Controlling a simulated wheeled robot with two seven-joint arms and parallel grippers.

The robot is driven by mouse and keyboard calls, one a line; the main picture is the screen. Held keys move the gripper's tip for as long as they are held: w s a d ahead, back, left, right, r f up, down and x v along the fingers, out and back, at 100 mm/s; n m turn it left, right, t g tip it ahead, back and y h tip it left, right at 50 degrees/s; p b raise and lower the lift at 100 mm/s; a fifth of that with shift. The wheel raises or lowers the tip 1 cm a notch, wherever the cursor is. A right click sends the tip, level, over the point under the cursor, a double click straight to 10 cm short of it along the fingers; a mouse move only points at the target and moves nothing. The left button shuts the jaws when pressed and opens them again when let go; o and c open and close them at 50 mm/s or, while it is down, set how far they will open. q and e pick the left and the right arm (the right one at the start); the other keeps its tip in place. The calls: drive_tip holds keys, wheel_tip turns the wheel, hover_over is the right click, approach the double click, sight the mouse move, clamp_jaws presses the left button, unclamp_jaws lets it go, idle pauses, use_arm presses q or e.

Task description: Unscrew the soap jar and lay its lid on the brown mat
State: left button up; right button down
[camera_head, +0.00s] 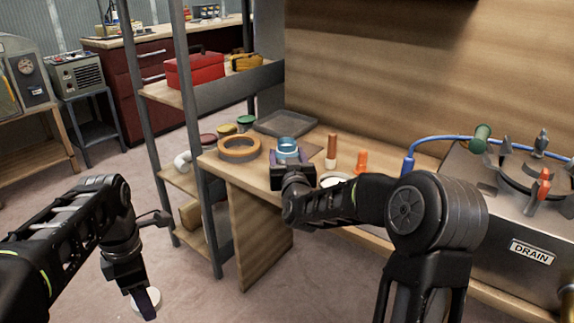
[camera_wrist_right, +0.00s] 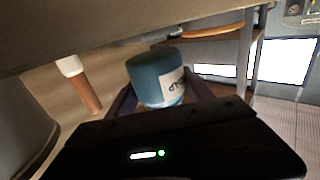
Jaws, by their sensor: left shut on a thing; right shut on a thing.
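The blue soap jar (camera_head: 288,146) stands at the workbench's left part, its top rim facing up. My right gripper (camera_head: 291,158) is shut on it from the front. In the right wrist view the jar (camera_wrist_right: 158,78) sits between the two dark fingers, its white label upside down. The brown mat (camera_head: 309,150) lies just behind and right of the jar, partly hidden by it. My left gripper (camera_head: 147,303) hangs low over the floor at the lower left, shut on a white round disc (camera_head: 155,297) that looks like a lid. The fingers hide part of it.
An orange tape ring (camera_head: 239,155) lies left of the jar, a grey tray (camera_head: 285,123) behind it. A brown-and-white tube (camera_head: 331,150) and an orange bottle (camera_head: 361,161) stand to its right. A shelf post (camera_head: 205,200) rises between my left gripper and the bench.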

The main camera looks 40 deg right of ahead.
drive_tip(key=shift+f, duration=1.05)
drive_tip(key=shift+f+b, duration=0.15)
drive_tip(key=shift+b, duration=0.15)
drive_tip(key=shift+c, duration=2.1)
unclamp_jaws()
drive_tip(key=p+v, duration=0.1)
drive_tip(key=v, duration=1.1)
